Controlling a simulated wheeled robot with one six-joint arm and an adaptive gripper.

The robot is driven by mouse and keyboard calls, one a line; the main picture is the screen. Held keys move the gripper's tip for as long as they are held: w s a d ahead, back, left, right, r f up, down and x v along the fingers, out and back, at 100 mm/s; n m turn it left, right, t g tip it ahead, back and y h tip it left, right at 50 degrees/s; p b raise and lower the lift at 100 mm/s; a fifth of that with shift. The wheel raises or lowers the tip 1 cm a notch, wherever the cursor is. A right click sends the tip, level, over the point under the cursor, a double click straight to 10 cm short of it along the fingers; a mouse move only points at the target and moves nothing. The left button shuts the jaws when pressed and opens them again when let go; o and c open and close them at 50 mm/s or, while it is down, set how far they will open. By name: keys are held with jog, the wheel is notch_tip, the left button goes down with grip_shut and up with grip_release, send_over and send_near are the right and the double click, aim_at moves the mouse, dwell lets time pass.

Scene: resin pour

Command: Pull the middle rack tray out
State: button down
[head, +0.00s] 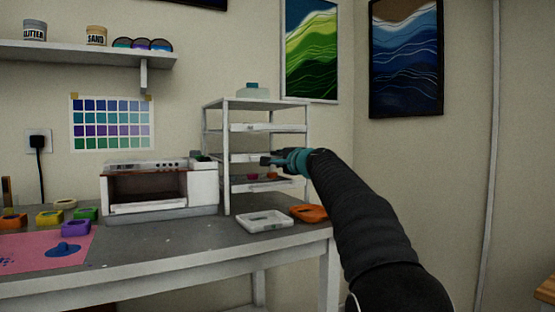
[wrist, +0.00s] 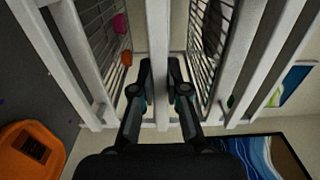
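The white rack (head: 206,135) stands on the bench with several trays at different heights. The middle rack tray (head: 240,157) has a pale front with a small label and appears to sit inside the rack. My gripper (head: 266,160) is at the right part of that tray's front. In the wrist view my gripper (wrist: 160,75) has its fingertips close on both sides of a white bar (wrist: 162,30), apparently the tray's front edge, with little gap visible. My fingers hide part of the bar.
A white dish (head: 265,221) and an orange mould (head: 310,213) lie before the rack. A white oven-like box (head: 205,188) stands to its left. Framed pictures hang behind.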

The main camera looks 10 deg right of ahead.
jog(key=b+v, duration=0.9)
jog(key=v, duration=0.8)
jog(key=shift+s, duration=0.15)
jog(key=c, duration=1.2)
grip_release()
jog(key=shift+o, duration=0.2)
jog(key=v, duration=1.2)
